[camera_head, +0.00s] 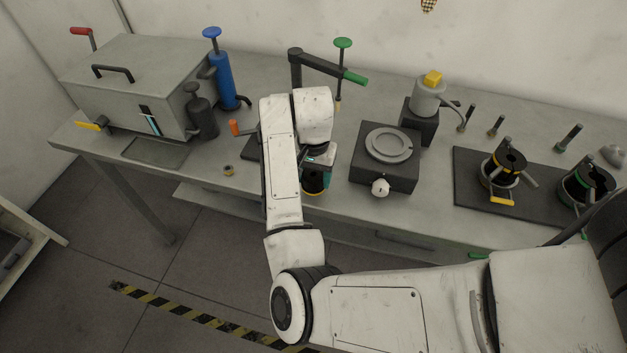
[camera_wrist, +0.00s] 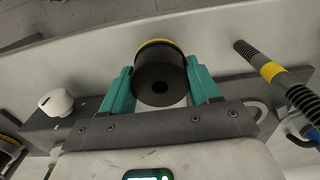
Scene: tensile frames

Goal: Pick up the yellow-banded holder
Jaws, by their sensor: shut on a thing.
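The yellow-banded holder (camera_wrist: 160,78) is a dark cylinder with a round hole in its near end face and a yellow band around its far end. My gripper (camera_wrist: 160,72) has its two teal fingers closed on either side of it. In the head view the holder (camera_head: 314,184) hangs below my wrist, its yellow band low down, near the bench's front edge. My forearm and wrist partly hide it there. I cannot tell how far it is above the bench.
A black box with a round plate (camera_head: 386,172) and white knob stands right of my gripper. A black mat (camera_head: 470,205) farther right bears two dark cylinders in stands. A grey lidded box (camera_head: 130,85) and blue pump (camera_head: 223,80) stand left. A green-handled lever (camera_head: 320,66) stands behind.

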